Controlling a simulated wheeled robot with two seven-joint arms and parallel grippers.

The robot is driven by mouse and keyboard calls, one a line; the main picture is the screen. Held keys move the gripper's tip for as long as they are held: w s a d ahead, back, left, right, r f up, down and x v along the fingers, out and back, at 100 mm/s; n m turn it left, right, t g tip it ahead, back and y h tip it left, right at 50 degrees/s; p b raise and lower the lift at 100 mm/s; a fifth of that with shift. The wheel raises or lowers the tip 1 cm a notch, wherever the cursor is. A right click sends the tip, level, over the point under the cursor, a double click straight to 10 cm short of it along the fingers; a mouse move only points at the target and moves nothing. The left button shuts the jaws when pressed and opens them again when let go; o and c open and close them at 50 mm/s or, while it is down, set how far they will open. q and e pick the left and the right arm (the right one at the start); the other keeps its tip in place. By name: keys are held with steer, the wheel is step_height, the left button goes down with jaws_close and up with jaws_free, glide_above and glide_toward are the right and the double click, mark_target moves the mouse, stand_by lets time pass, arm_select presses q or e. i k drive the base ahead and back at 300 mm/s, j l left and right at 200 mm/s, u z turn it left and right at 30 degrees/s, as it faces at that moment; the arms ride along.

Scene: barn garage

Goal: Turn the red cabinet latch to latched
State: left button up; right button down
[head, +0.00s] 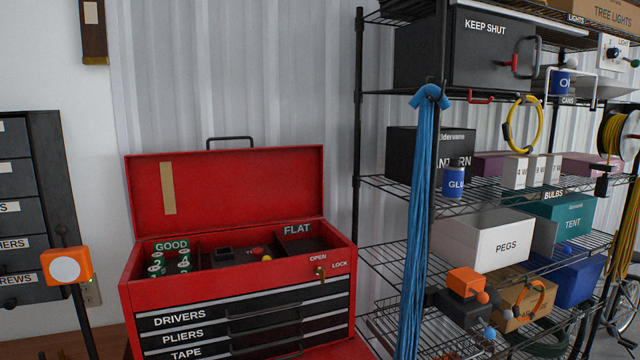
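A dark grey cabinet (488,40) labelled KEEP SHUT stands on the upper part of the wire shelf rack at the upper right. A small red latch (507,62) is on the right part of its front, beside a grey bar handle (538,52). The red lever looks roughly level; I cannot tell whether it is latched. The door looks closed or nearly so. Neither of my grippers shows in the head view.
Blue straps (415,220) hang down the rack's front post below the cabinet's left side. A red tool chest (236,290) with a raised lid stands at the centre left. Another red piece (480,99) is at the shelf edge below the cabinet.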

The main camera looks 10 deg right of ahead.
mark_target(513, 63)
steer(key=z, duration=1.25)
steer(key=u, duration=0.8)
steer(key=i+l+u, duration=0.2)
steer(key=l+u, duration=0.25)
steer(key=l, duration=0.25)
steer(key=i+l+u, duration=0.1)
steer(key=l+u, duration=0.35)
steer(key=l, duration=0.25)
steer(key=l+u, duration=0.4)
steer(key=l, duration=0.35)
